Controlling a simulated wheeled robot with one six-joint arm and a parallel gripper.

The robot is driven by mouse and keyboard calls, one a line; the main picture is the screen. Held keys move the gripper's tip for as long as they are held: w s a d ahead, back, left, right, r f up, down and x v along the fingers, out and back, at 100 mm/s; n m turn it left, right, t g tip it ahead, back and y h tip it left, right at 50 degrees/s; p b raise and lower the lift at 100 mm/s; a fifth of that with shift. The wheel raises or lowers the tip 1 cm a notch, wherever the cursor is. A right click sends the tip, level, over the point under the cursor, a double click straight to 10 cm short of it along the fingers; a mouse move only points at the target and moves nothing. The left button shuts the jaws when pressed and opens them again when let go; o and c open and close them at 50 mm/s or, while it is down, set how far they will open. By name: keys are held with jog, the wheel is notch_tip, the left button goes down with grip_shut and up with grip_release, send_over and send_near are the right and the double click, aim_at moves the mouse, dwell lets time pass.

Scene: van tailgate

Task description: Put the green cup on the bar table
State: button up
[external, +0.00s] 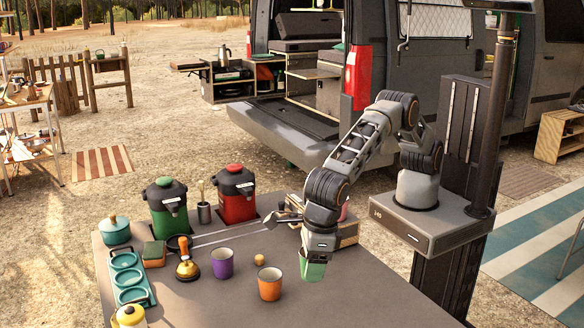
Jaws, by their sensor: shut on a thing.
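The green cup (312,270) is at the end of my gripper (316,256), which is shut on it. The cup is over the right part of the grey table (370,300). I cannot tell whether its base touches the surface. The gripper points downward and hides the cup's upper part. An orange cup (270,284) stands to its left, and a purple cup (222,263) stands farther left. Which surface is the bar table is not clear from this view.
Green (166,207) and red (236,194) dispensers stand at the back of the table. A teal tray (130,278), a teal pot (115,230) and a brass bell-like object (187,267) are at left. The table's front right is clear. The van's tailgate (290,125) is behind.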

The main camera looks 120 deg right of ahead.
send_over(297, 315)
jog(key=f, duration=0.4)
jog(key=shift+s+a+f+p, duration=0.1)
jog(key=shift+s+f+p, duration=0.25)
jog(key=shift+f+p, duration=0.5)
jog(key=shift+f, duration=1.15)
jog(key=shift+f, duration=0.2)
jog(key=o, duration=1)
jog(key=shift+r, duration=0.15)
